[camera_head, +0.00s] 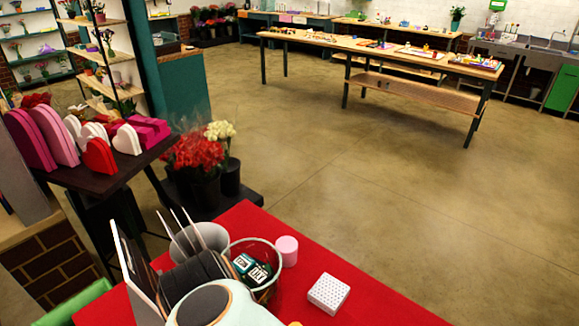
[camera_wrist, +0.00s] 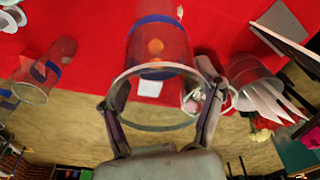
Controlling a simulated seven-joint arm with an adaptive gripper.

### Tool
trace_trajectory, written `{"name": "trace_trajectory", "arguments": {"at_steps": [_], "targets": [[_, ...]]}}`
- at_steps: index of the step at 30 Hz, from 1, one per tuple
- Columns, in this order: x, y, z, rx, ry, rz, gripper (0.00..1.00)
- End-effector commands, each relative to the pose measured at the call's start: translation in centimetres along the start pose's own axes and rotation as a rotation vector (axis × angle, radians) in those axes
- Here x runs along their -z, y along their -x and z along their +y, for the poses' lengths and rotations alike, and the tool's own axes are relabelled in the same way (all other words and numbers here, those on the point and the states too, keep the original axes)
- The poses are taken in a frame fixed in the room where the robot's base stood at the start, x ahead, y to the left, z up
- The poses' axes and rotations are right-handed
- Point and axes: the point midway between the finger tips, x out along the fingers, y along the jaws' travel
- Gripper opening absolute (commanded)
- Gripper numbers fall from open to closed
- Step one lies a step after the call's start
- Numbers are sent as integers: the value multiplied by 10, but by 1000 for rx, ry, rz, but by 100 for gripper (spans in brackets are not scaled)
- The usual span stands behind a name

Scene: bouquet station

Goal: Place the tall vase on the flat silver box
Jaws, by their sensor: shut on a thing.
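A clear glass vase with a blue band (camera_wrist: 163,45) is in the middle of the wrist view, its round rim towards the camera. I take it to be the tall vase. My gripper (camera_wrist: 162,82) has its fingers on both sides of the glass and is shut on it. Red cloth, an orange spot and a white patch show through or behind the glass. I cannot make out whether the vase base touches the table.
Another blue-banded glass (camera_wrist: 45,72) is at left in the wrist view.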

Motion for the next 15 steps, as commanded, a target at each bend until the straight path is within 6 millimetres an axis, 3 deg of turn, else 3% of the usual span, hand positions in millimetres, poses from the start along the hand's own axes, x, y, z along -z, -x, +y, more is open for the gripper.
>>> {"name": "trace_trajectory", "arguments": {"at_steps": [7, 15], "targets": [[12, 11, -9, 34, 179, 7, 27], [47, 18, -2, 48, 254, 14, 27]]}}
